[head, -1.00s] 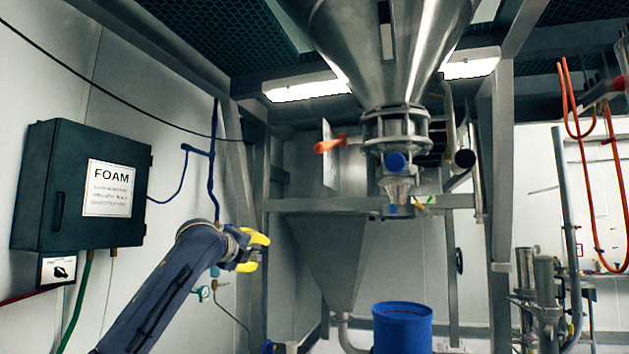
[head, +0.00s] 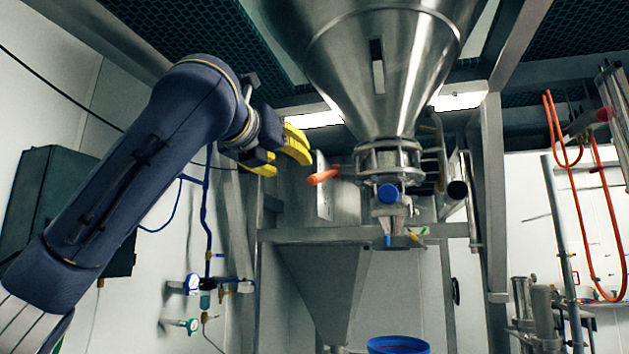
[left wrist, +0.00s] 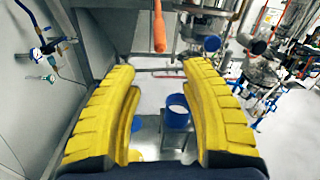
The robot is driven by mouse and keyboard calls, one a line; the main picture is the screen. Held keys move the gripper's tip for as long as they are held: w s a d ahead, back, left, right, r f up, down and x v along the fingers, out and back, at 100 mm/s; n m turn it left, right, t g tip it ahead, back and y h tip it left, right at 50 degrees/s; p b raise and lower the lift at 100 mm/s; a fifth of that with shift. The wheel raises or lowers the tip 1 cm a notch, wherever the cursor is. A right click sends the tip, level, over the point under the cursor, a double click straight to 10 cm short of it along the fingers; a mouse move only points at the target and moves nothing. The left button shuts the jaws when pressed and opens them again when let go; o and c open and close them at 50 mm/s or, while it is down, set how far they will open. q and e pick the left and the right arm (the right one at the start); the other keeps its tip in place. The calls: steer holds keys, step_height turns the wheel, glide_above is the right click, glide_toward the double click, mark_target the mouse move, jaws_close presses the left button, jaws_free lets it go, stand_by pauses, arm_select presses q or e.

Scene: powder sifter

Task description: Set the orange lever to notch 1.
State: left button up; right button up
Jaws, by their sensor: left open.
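The orange lever (head: 323,177) sticks out to the left from the metal valve below the big steel hopper in the head view. It also shows in the left wrist view (left wrist: 159,28), at the top, beyond the fingertips and between them. My left gripper (head: 292,158) has yellow fingers. It is open and empty, just left of the lever's free end and slightly above it in the picture, apart from it. In the left wrist view its fingers (left wrist: 158,75) stand wide apart. Notch marks cannot be made out. My right gripper is in neither view.
The steel hopper (head: 380,60) hangs above the valve. A metal plate (head: 323,202) stands behind the lever. A blue drum (head: 398,346) is below, also in the wrist view (left wrist: 176,115). Blue pipes and gauges (head: 192,284) line the left wall. A dark cabinet (head: 45,190) is partly behind my arm.

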mark_target(316, 180)
arm_select(q)
steer(key=x, duration=1.6)
steer(key=shift+w+f, duration=0.1)
steer(key=shift+w, duration=0.1)
jaws_close()
